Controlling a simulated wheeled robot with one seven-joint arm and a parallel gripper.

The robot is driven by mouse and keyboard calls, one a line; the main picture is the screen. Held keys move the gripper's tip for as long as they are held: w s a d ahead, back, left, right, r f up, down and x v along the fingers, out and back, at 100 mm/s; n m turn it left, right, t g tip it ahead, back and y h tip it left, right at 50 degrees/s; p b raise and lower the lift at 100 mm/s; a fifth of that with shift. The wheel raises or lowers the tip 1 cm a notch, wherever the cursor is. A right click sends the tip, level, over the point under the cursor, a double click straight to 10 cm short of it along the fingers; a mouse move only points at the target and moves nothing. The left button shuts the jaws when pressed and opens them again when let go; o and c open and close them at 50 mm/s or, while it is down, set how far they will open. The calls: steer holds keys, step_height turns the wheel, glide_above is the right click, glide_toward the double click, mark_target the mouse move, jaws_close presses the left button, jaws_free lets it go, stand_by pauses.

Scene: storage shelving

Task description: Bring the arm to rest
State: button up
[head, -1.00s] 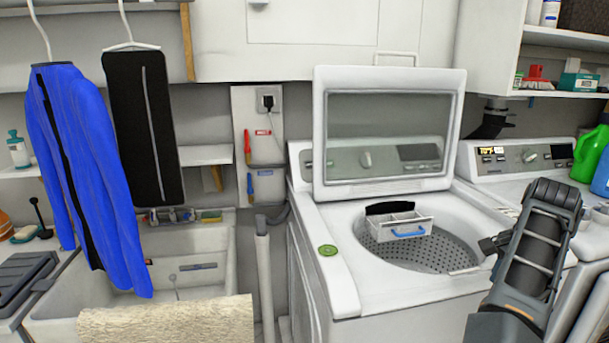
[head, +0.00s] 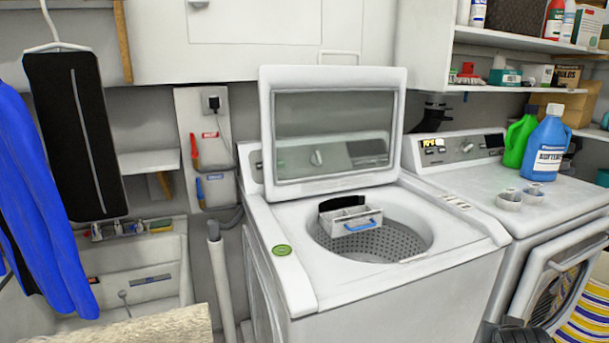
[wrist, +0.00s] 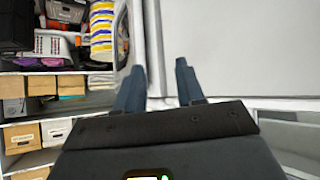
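My gripper (wrist: 160,68) shows in the wrist view with two dark blue fingers standing apart and nothing visible between them. A pale flat surface lies beyond the fingers there. In the head view only a dark piece of my arm (head: 518,333) shows at the bottom right edge. The gripper itself is out of that view. The top-loading washer (head: 375,280) stands in the middle with its lid (head: 333,130) raised. A small white tray with a blue handle (head: 351,219) sits at the drum opening.
A dryer (head: 520,190) with green (head: 519,140) and blue bottles (head: 547,147) on top stands right of the washer. A sink (head: 140,255) and hanging clothes (head: 75,135) are at left. The wrist view shows shelves with boxes (wrist: 22,137) at left.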

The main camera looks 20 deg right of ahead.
steer(key=s+a+n+t+y, duration=0.5)
steer(key=s+a+n+t, duration=0.3)
steer(key=s+a, duration=1.1)
steer(key=s+a+r+n+t+y, duration=0.1)
steer(key=s+a+r+y, duration=0.2)
steer(key=s+a+r, duration=0.8)
steer(key=shift+s+a+r+n, duration=0.2)
steer(key=shift+s+a+n, duration=0.25)
steer(key=shift+a, duration=0.75)
